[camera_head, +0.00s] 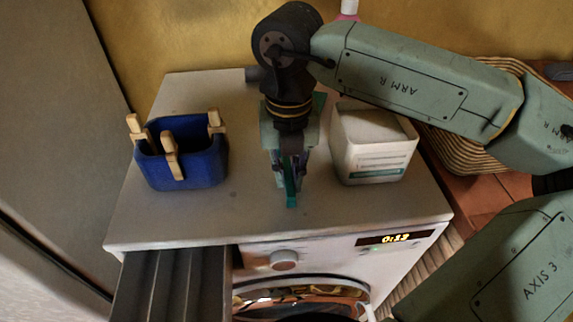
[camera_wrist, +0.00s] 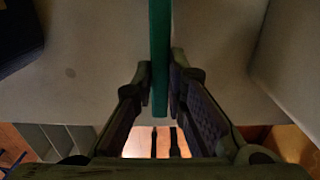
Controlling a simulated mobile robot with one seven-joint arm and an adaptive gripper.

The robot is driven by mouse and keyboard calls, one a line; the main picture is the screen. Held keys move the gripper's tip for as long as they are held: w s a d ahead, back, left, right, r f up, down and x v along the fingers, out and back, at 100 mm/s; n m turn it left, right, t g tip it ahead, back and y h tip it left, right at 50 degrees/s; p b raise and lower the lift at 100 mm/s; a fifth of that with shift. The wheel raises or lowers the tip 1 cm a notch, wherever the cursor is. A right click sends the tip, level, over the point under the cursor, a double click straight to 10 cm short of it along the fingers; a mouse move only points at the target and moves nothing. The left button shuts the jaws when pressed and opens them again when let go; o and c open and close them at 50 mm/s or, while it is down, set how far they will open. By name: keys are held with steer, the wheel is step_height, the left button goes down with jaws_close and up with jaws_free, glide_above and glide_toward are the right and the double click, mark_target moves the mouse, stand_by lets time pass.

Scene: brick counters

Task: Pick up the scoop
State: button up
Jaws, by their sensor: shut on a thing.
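The scoop is a green tool, and its narrow green handle (camera_head: 291,194) shows below my gripper in the head view. My gripper (camera_head: 288,178) points down over the middle of the white machine top and is shut on this handle. In the wrist view the green handle (camera_wrist: 160,50) runs straight between the two dark fingers of my gripper (camera_wrist: 162,92). Most of the rest of the scoop is hidden behind my gripper and wrist. I cannot tell whether it touches the top or is held just above it.
A blue tub (camera_head: 190,168) with wooden pegs on its rim stands to the left. A white box (camera_head: 373,150) stands close on the right. The washing machine (camera_head: 240,222) has a clear front strip and an open drawer (camera_head: 172,285) below. A wicker basket (camera_head: 462,150) is behind my arm.

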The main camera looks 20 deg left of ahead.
mark_target(289, 175)
steer(key=shift+r, duration=0.1)
jaws_close()
steer(key=shift+w+r+p, duration=0.1)
steer(key=shift+r+p, duration=0.4)
step_height(289, 175, up, 9)
steer(key=b, duration=0.1)
steer(key=shift+r, duration=0.15)
